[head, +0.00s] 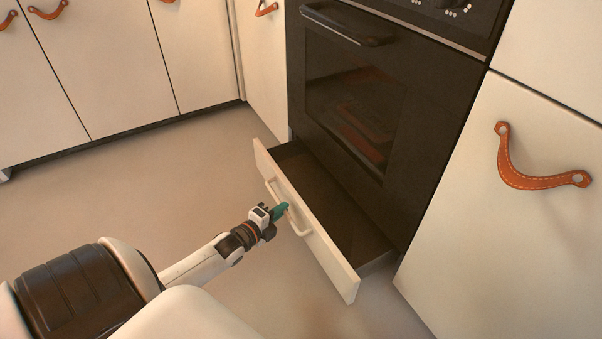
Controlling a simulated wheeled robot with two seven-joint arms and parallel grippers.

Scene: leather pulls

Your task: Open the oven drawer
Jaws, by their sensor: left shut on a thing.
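The oven drawer (330,254) is a low cream-fronted drawer under the black oven (365,90). It stands pulled out, and its dark, empty-looking inside shows behind the front panel. A pale bar handle (298,229) runs along its front. My left gripper (284,208), with green fingertips, is at the handle's middle and shut on it. The fingertips partly hide the handle. My right gripper is not in view.
The oven door with its dark handle (345,27) is shut above the drawer. Cream cabinets with orange leather pulls (535,176) stand on the right and at the back left. The floor (130,190) in front of the drawer is clear.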

